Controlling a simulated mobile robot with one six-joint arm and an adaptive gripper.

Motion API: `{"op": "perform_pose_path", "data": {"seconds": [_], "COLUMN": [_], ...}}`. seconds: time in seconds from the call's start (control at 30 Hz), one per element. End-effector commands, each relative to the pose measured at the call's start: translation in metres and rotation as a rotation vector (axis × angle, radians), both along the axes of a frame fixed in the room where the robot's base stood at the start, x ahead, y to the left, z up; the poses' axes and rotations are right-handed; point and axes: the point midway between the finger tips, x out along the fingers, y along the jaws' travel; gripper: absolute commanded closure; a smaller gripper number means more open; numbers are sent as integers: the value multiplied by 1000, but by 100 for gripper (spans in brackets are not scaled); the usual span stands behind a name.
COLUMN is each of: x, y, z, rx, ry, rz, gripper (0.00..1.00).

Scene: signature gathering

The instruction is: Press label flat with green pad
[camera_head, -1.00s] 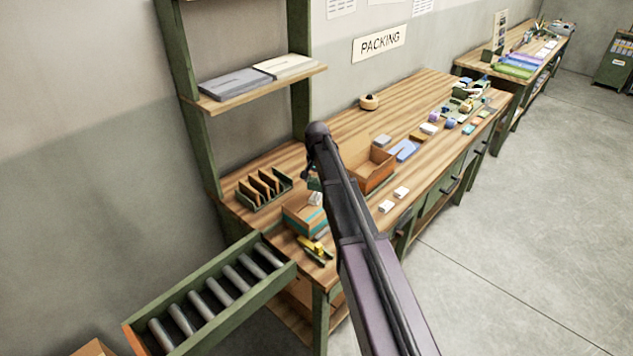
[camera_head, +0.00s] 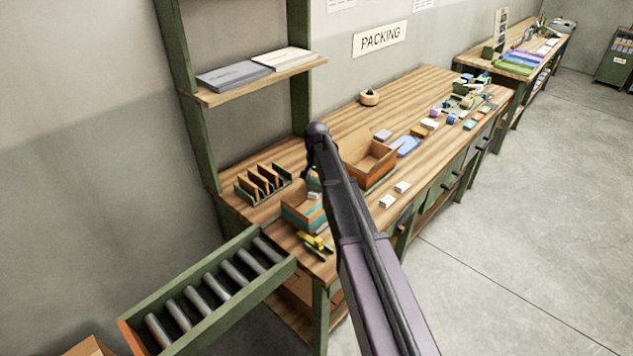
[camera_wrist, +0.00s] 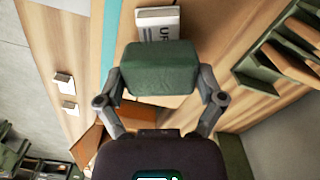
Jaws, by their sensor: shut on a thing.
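My gripper (camera_wrist: 162,85) is shut on the green pad (camera_wrist: 160,68), a dark green block held between its two fingers in the wrist view. Just beyond the pad is the white label (camera_wrist: 158,20) with dark print, partly hidden by the pad. It lies on a cardboard box with a teal stripe (camera_wrist: 112,35). In the head view the box (camera_head: 295,218) stands near the front left of the bench, and my arm covers part of it. I cannot tell whether the pad touches the label.
A rack of brown dividers (camera_head: 262,186) stands left of the box. A yellow-handled tool (camera_head: 316,243) lies in front. An open cardboard box (camera_head: 372,160) and two small white blocks (camera_head: 387,201) are to the right. A roller conveyor (camera_head: 215,290) adjoins the bench.

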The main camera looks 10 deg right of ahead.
Motion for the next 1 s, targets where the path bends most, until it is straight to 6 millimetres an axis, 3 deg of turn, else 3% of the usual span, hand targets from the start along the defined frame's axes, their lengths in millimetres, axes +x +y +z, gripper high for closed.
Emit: {"op": "perform_pose_path", "data": {"seconds": [1.0], "x": [0], "y": [1], "z": [-6], "rx": [0], "ry": [0], "rz": [1], "gripper": [51]}}
